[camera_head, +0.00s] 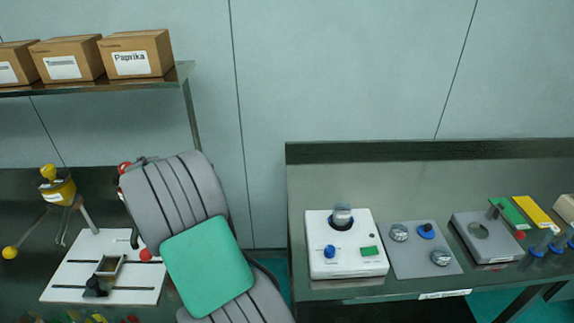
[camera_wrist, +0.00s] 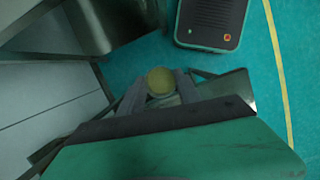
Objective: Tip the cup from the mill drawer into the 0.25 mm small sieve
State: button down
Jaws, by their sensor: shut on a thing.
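In the wrist view my gripper (camera_wrist: 160,90) is shut on a small round cup (camera_wrist: 161,80) with yellowish contents. The cup is seen from above, over the teal floor. In the head view my grey and green arm hides the gripper and cup. The white sieve machine (camera_head: 325,262) stands on the right table, with a small metal sieve piece (camera_head: 342,213) on top. More small round metal pieces, one (camera_head: 399,232) and another (camera_head: 440,257), lie on a grey mat (camera_head: 408,267) beside it. I cannot read which is 0.25 mm.
A yellow mill (camera_head: 60,191) stands on the left bench beside a white board (camera_head: 75,275). A grey device (camera_head: 490,246) and coloured blocks (camera_head: 537,213) are at the far right. Boxes (camera_head: 137,55) sit on the upper left shelf. A gap separates bench and table.

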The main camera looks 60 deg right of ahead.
jog(key=s+d+r+n+p, duration=0.15)
jog(key=s+d+r, duration=0.35)
jog(key=d, duration=0.5)
jog(key=s+d+r+n+p, duration=0.1)
jog(key=s+d+r+n, duration=0.15)
jog(key=s+d, duration=0.65)
jog(key=s+d+r+n+h, duration=0.1)
jog(key=s+d+h, duration=0.2)
jog(key=s+d, duration=0.2)
jog(key=s+d+r+n+g+h, duration=0.1)
jog(key=s+d, duration=0.4)
jog(key=s, duration=0.6)
jog(key=shift+s+d+r+g+h, duration=0.25)
jog(key=shift+r+h, duration=0.25)
jog(key=shift+h, duration=0.6)
jog(key=shift+f+b, duration=0.1)
jog(key=shift+b, duration=0.25)
jog(key=g+h+b, duration=0.1)
jog(key=b, duration=0.3)
jog(key=f+g+h+b, duration=0.1)
jog(key=b, duration=0.4)
jog(key=shift+w+a+f+h, duration=0.15)
jog(key=shift+w+a+h, duration=0.05)
jog(key=shift+h, duration=0.2)
